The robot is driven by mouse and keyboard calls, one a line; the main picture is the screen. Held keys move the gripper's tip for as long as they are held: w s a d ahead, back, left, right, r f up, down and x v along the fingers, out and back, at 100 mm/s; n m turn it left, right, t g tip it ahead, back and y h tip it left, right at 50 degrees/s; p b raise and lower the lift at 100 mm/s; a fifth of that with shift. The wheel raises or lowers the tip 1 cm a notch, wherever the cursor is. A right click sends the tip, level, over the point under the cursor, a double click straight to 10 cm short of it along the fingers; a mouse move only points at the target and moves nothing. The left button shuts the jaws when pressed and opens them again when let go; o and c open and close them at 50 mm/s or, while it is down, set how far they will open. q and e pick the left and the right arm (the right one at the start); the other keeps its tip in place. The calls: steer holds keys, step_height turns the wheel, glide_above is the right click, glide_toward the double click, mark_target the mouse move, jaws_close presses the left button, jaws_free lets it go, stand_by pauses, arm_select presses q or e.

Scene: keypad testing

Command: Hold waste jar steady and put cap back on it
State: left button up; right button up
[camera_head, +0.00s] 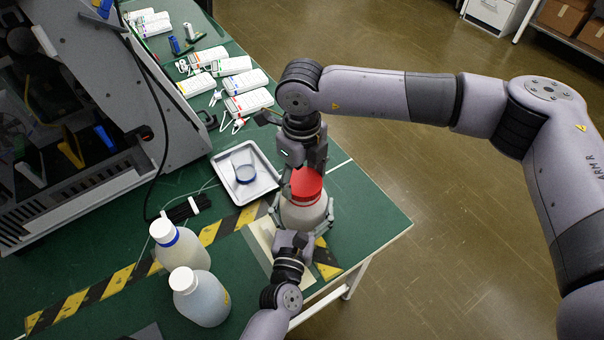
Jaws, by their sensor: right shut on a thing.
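The waste jar (303,217) is a pale, rounded jar standing upright near the table's right edge. A red cap (306,186) is at its mouth; I cannot tell whether it is fully seated or threaded. My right gripper (300,170) comes down from above and is shut on the red cap, hiding part of its far side. My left gripper (302,214) reaches in from the front, with one finger on each side of the jar's body. Its fingers appear closed against the jar, and its palm hides the jar's lower front.
Two white-capped bottles (180,246) (202,299) stand at the front left. Several labelled packs (245,82) lie at the back. A large instrument (110,80) fills the left.

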steer(key=shift+f, duration=0.5)
